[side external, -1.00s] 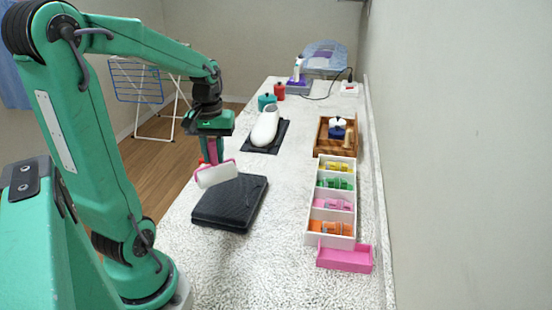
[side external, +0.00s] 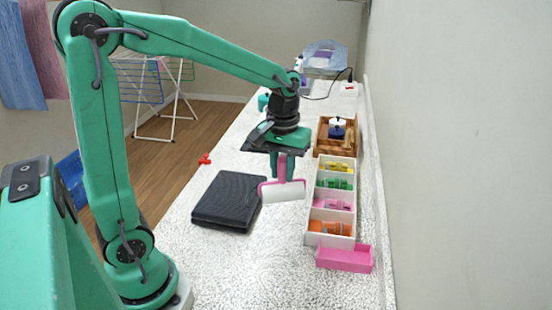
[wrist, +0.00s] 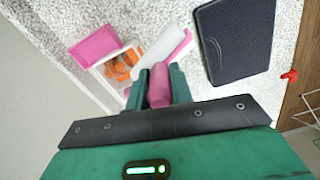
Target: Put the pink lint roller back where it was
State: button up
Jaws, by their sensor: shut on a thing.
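My gripper (side external: 282,172) is shut on the handle of the pink lint roller (side external: 283,190), whose white roll hangs below the jaws. It is held above the counter, between the black folded pad and the compartment organizer. In the wrist view the lint roller (wrist: 158,50) has its pink handle between my fingers (wrist: 158,85). A pink open tray (side external: 345,258) stands at the near end of the white organizer (side external: 310,228). The wrist view shows the pink tray (wrist: 94,44) at upper left. The organizer's compartments hold yellow, green, pink and orange items.
The black folded pad (side external: 229,200) lies left of the roller. A wooden tray (side external: 324,148) with a blue-and-white container stands behind the organizer. A small red item (side external: 205,158) lies at the counter's left edge. The counter's near part is clear. A wall runs along the right.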

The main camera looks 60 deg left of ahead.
jog(key=d+m, duration=0.4)
jog(key=d, duration=1.9)
jog(key=shift+s+f+m, duration=0.2)
jog(key=shift+f+m, duration=0.1)
jog(key=shift+f, duration=0.1)
jog(key=shift+w+a+f, duration=1.3)
jog(key=shift+w+f, duration=0.15)
jog(key=shift+f, duration=0.4)
jog(key=shift+w+a+f, duration=1.35)
jog(key=shift+w+f, duration=0.05)
jog(key=shift+f, duration=0.4)
jog(key=shift+w+a+f, duration=1.3)
jog(key=shift+w+f, duration=0.15)
jog(key=shift+f, duration=0.4)
jog(key=shift+f, duration=0.2)
jog(key=o, duration=0.9)
jog(key=shift+o, duration=0.2)
jog(key=shift+r, duration=0.1)
